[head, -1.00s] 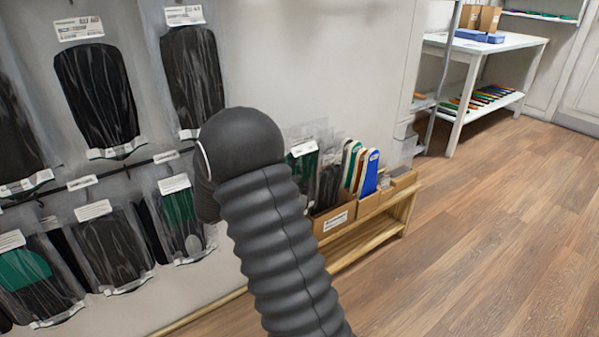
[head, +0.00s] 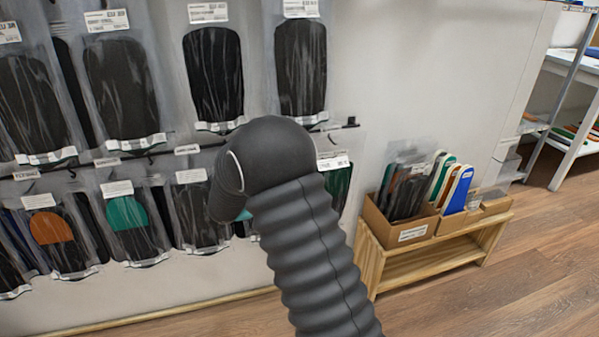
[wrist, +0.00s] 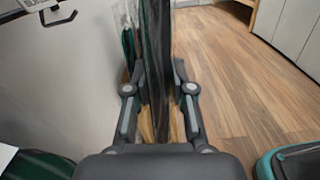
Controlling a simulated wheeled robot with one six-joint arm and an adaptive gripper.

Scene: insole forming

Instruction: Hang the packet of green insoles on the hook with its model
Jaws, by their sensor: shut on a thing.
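In the wrist view my gripper (wrist: 157,78) is shut on a clear packet (wrist: 157,35) with dark and green insoles, seen edge-on and standing upright between the fingers. In the head view the packet (head: 338,185), with a white label on top, shows just right of my arm, in front of the wall; my gripper is hidden behind the arm there. A hook (wrist: 62,17) with a label holder sticks out at the upper left of the wrist view, apart from the packet. A hung packet with a green insole (head: 127,212) is in the lower row.
Several packets of black insoles (head: 213,75) hang in the upper row; one with an orange patch (head: 50,228) hangs lower left. A low wooden bench (head: 440,262) with cardboard boxes (head: 402,234) of insoles stands right of the arm. The wood floor at right is clear.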

